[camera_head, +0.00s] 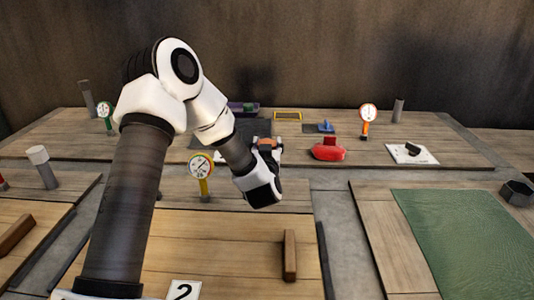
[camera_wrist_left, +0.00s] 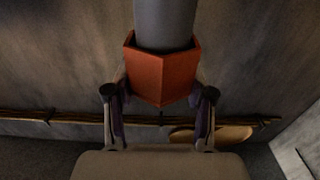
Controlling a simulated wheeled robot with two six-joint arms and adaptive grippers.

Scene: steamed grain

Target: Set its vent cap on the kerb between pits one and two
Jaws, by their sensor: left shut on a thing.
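My left gripper (camera_head: 265,146) is over the far boards, beyond my wrist in the head view. In the left wrist view, its two fingers (camera_wrist_left: 160,100) are shut on an orange-red hexagonal vent cap (camera_wrist_left: 160,80). A grey round pipe (camera_wrist_left: 165,22) rises from the cap; whether they are joined I cannot tell. In the head view the wrist hides most of the cap. A "2" plate (camera_head: 183,291) lies on the near middle pit cover (camera_head: 240,255). Grey kerbs (camera_head: 345,245) run beside this cover. No "1" plate is readable. My right gripper is out of view.
A dark hexagonal piece (camera_head: 517,191) stands at the right, beside a green mat (camera_head: 470,240). Gauges (camera_head: 201,166) (camera_head: 368,115) and pipe stubs (camera_head: 43,168) stand upright. A red float-like object (camera_head: 328,150) lies on the far boards. A wooden handle (camera_head: 290,255) lies on the near cover.

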